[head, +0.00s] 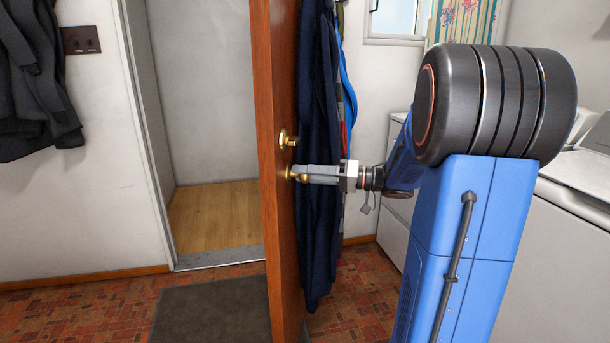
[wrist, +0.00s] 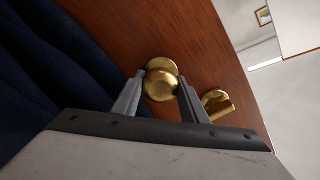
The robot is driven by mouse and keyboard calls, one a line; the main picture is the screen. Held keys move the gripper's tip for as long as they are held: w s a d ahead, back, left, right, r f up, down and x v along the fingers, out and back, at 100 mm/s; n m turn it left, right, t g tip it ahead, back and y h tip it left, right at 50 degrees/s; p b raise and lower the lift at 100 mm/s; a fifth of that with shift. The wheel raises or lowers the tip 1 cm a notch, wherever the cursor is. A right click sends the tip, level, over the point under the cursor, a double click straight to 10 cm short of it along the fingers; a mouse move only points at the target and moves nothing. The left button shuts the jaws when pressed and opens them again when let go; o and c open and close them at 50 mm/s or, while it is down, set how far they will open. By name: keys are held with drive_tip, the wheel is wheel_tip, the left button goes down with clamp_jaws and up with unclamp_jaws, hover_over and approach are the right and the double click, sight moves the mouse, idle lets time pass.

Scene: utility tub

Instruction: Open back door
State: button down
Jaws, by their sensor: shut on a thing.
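The back door (head: 279,160) is a brown wooden door, seen nearly edge-on in the head view and standing open away from its doorway. A round brass knob (wrist: 160,86) sits on its face, with a brass lock piece (head: 284,139) above it. In the wrist view the door (wrist: 170,35) fills the upper middle and the lock piece (wrist: 217,104) is right of the knob. My gripper (head: 298,174) reaches in from the right. Its two fingers (wrist: 160,90) are shut on the knob, one on each side.
The doorway opens onto a wooden floor (head: 215,214). A dark mat (head: 212,309) lies before it. Dark clothes (head: 316,150) hang behind the door, close to my gripper. White appliances (head: 565,245) stand at the right. A coat (head: 35,80) hangs at the left.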

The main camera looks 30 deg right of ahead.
drive_tip(key=c, duration=1.1)
unclamp_jaws()
drive_tip(key=shift+d, duration=0.15)
drive_tip(key=v, duration=1.7)
drive_tip(key=shift+s, duration=0.1)
drive_tip(key=shift+s+d, duration=0.1)
drive_tip(key=shift+d, duration=0.05)
